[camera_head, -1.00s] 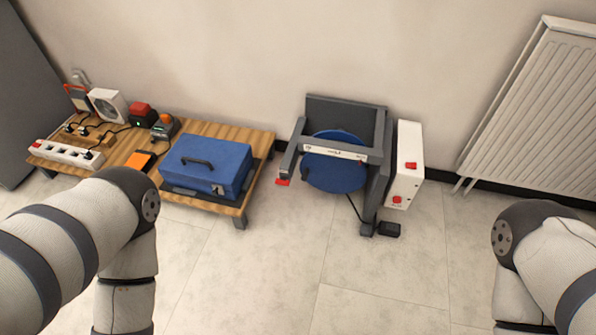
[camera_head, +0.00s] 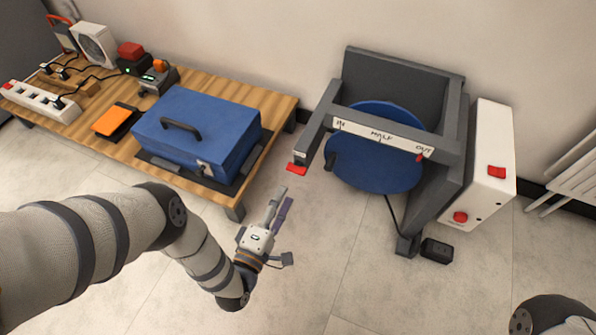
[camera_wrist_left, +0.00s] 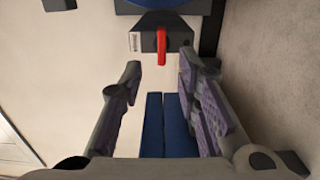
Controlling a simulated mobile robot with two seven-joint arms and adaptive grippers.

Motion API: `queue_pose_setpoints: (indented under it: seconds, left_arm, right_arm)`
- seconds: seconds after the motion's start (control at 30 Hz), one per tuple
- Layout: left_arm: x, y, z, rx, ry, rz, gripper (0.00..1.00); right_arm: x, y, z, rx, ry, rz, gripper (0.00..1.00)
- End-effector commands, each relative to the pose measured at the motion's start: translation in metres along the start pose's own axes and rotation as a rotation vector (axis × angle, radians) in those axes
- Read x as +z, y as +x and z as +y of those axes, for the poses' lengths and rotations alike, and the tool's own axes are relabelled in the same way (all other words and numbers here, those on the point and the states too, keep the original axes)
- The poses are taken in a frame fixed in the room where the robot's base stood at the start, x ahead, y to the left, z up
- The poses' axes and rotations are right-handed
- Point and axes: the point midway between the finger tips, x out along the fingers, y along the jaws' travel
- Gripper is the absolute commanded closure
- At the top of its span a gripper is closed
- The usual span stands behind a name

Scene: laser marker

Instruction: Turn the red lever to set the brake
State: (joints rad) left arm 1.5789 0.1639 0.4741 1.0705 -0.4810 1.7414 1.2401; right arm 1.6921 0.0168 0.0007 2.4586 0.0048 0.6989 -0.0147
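The red lever (camera_head: 296,169) sticks out at the front left end of the dark grey frame (camera_head: 328,100). In the left wrist view the red lever (camera_wrist_left: 161,46) hangs from a dark block, straight ahead of the fingers. My left gripper (camera_head: 279,198) is just below and left of the lever in the head view, pointing up toward it. Its two fingers are spread in the left wrist view (camera_wrist_left: 160,70), with nothing held between them. The lever lies beyond the fingertips, apparently untouched. My right gripper is out of view.
The frame carries a blue disc (camera_head: 375,165) and a white strip (camera_head: 372,136) marked IN, HALF, OUT, with a red pointer at OUT. A white box (camera_head: 482,150) with red buttons stands right. A wooden table (camera_head: 235,207) with a blue case (camera_head: 205,128) stands left.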

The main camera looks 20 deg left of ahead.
Motion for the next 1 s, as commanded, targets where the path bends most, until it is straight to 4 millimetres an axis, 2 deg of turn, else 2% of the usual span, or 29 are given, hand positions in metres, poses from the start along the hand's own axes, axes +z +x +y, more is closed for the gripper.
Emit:
queue_pose_setpoints:
  seconds: [0.03, 0.2, 0.4, 0.67, 0.7, 0.83, 1.0]
  left_arm:
    - [0.000, 0.013, -0.003, 0.001, 0.000, 0.000, 0.70]
    - [0.000, 0.055, -0.004, -0.002, 0.002, -0.001, 0.70]
    - [0.000, 0.080, -0.003, -0.004, 0.002, -0.001, 0.70]
    - [0.001, 0.084, -0.001, -0.005, 0.002, -0.001, 0.70]
    - [0.001, 0.084, -0.001, -0.005, 0.002, -0.001, 0.72]
    - [0.001, 0.084, -0.001, -0.005, 0.002, -0.001, 1.00]
    - [0.001, 0.084, -0.002, -0.005, 0.004, -0.002, 1.00]
  right_arm:
    - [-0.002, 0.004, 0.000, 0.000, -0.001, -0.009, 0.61]
    - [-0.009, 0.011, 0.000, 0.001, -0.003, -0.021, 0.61]
    - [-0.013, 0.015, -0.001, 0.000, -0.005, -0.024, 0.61]
    - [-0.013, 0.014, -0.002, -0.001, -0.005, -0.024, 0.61]
    - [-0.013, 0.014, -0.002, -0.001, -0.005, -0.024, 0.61]
    - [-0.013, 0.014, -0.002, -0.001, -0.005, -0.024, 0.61]
    - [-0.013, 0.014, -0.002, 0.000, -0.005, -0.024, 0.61]
